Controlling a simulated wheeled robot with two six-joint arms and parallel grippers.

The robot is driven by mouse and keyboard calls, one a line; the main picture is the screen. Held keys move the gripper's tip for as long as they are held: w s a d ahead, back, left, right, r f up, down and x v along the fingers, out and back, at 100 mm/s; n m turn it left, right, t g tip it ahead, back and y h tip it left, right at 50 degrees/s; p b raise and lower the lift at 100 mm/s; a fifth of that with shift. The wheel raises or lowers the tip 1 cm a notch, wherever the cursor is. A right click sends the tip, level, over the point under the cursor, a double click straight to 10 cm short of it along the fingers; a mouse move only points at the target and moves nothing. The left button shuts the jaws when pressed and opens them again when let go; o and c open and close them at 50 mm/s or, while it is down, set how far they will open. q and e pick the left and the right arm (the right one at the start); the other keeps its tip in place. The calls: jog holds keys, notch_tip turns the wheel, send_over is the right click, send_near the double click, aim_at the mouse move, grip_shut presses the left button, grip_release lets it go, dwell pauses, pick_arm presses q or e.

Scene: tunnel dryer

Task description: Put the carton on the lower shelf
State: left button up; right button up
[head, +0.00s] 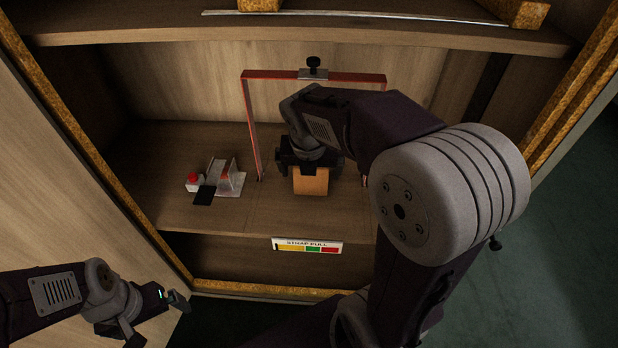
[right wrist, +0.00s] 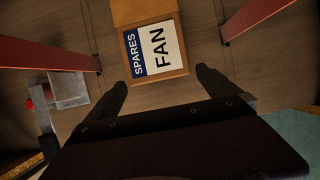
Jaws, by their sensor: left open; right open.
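The carton (head: 311,181) is a small brown box on the wooden shelf (head: 215,219) below the upper board. In the right wrist view the carton (right wrist: 185,68) shows a white and blue label reading SPARES FAN. My right gripper (head: 310,165) is open above and behind the carton's visible face in the head view. In the right wrist view its fingers (right wrist: 164,86) are spread, with the carton just beyond the tips, roughly between them; I see no grip. My left gripper (head: 158,319) is open and empty at the lower left, away from the carton.
A red strap frame (head: 249,120) with a black knob (head: 313,66) arches around the carton's place. A metal bracket (head: 230,178) and a red-button device (head: 195,181) stand left of it. The upper shelf (head: 150,27) hangs above. A STRAP PULL label (head: 307,246) is on the front edge.

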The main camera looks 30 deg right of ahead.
jog(key=s+a, duration=0.1)
jog(key=s+a+p, duration=0.1)
jog(key=s, duration=0.2)
jog(key=shift+s+a, duration=0.35)
jog(key=shift+a, duration=0.05)
